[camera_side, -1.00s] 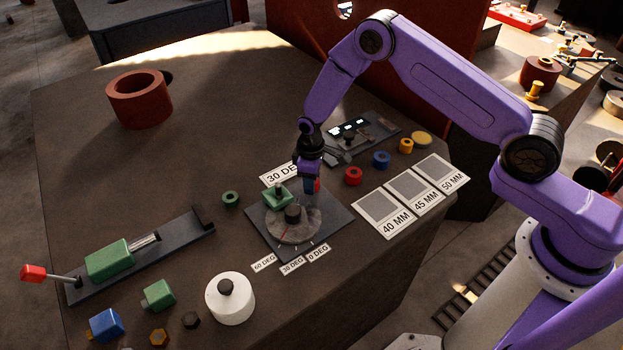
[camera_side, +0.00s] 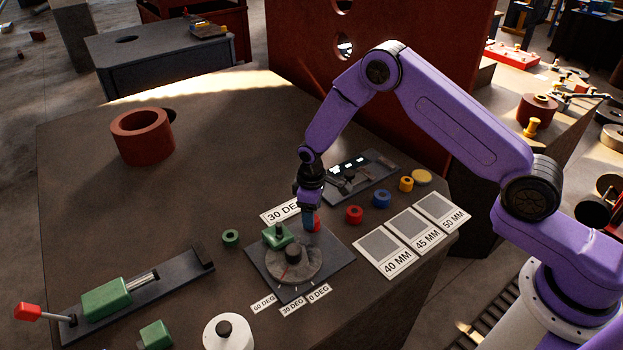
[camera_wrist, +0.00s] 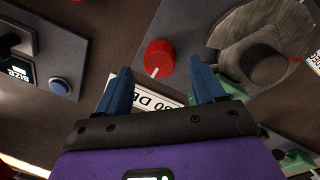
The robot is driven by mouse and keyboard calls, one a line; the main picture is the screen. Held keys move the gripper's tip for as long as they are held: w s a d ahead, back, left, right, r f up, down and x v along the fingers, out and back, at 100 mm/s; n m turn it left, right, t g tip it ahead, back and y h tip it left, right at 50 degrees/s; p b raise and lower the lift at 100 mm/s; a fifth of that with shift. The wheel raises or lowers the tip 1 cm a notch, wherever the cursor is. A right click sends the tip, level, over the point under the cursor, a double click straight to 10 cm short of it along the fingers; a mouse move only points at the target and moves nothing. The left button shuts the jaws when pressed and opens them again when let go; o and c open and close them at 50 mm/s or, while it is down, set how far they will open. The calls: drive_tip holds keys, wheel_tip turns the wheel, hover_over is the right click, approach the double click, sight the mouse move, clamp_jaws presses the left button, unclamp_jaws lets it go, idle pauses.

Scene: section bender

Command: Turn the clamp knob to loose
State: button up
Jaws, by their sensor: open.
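The red knob (camera_side: 316,224), which I take as the clamp knob, stands on the dark base plate (camera_side: 338,236) of the bender. In the wrist view the knob (camera_wrist: 159,58) is round, with a white pointer line towards its lower edge. My gripper (camera_wrist: 161,72) is open, with its blue fingers apart on either side of the knob's line and the knob just past the tips. In the side view my gripper (camera_side: 308,222) points down at the knob and partly hides it. I cannot tell whether a finger touches it.
The round grey disc (camera_side: 298,266) with a dark hub is beside the knob, and a green block (camera_side: 278,236) is close to my fingers. A "30 DEG" card (camera_side: 278,211) lies behind. A red ring (camera_side: 354,214) and a control panel (camera_side: 372,176) are to the right.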

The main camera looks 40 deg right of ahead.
wheel_tip(320, 180, up, 14)
drive_tip(key=shift+s+a+r, duration=0.15)
drive_tip(key=shift+s+a, duration=0.1)
drive_tip(key=shift+a, duration=0.05)
drive_tip(key=shift+s, duration=0.1)
